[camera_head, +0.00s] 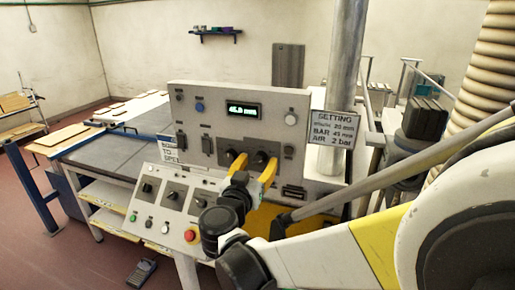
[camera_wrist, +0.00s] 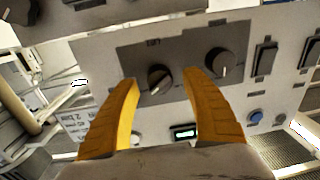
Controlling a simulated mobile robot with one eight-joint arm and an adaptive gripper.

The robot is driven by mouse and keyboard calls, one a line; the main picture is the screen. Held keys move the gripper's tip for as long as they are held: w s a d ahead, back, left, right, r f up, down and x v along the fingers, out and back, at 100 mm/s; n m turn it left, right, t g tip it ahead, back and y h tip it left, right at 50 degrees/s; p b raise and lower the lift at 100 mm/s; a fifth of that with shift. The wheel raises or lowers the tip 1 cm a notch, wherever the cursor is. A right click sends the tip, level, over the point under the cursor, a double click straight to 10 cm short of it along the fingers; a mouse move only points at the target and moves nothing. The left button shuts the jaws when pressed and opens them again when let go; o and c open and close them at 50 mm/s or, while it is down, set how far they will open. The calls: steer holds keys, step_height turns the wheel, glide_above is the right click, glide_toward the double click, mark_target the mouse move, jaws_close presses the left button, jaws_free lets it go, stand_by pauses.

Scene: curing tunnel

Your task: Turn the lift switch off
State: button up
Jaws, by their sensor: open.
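The grey control panel (camera_head: 225,98) stands in front of me, with a row of dark rotary knobs low on its face. In the wrist view the panel appears turned over. One round black knob (camera_wrist: 159,79) sits below an inverted label that seems to read LIFT; a pale pointer line slants across it. A second black knob (camera_wrist: 217,61) is to its right. My gripper (camera_wrist: 160,78) is open, its yellow fingers on either side of the labelled knob; I cannot tell whether they touch it. In the head view my gripper (camera_head: 255,168) is at the panel, partly covering the knobs.
A sloped console (camera_head: 160,214) with several knobs and a red button (camera_head: 190,235) juts out below the panel. Black rocker switches (camera_wrist: 265,55) lie beside the knobs. A lit display (camera_head: 243,109) is above. A settings sign (camera_head: 333,129) and metal pipe (camera_head: 344,60) stand at right.

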steer(key=shift+w+d, duration=0.25)
steer(key=shift+w, duration=0.35)
jaws_close()
steer(key=shift+n, duration=0.3)
steer(key=n+b, duration=0.1)
steer(key=n, duration=0.8)
steer(key=shift+a+n+g, duration=0.1)
steer(key=shift+n+g, duration=0.2)
steer(key=shift+n, duration=0.1)
steer(key=shift+r, duration=0.1)
